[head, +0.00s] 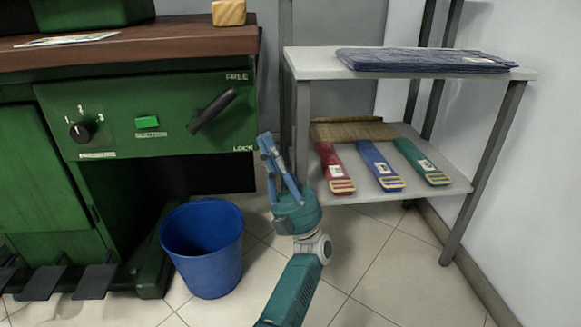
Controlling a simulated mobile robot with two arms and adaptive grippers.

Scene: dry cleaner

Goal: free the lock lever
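The lock lever (214,110) is a dark handle on the green front panel (110,108) of the machine. It slants up and to the right from its pivot, with its tip just below the word FREE. The word LOCK is lower on the panel's right side. My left gripper (267,142) is to the right of the panel and below the lever's tip, apart from the lever in the picture. Its blue fingers point up and come together at their tips, with nothing seen between them. My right gripper is not in view.
A blue bucket (203,251) stands on the floor below the panel. A grey shelf unit (305,70) on the right holds folded dark cloth (425,61) and red, blue and green straps. The panel also has a dial (80,132) and a green SUCTION button (147,122). Pedals are lower left.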

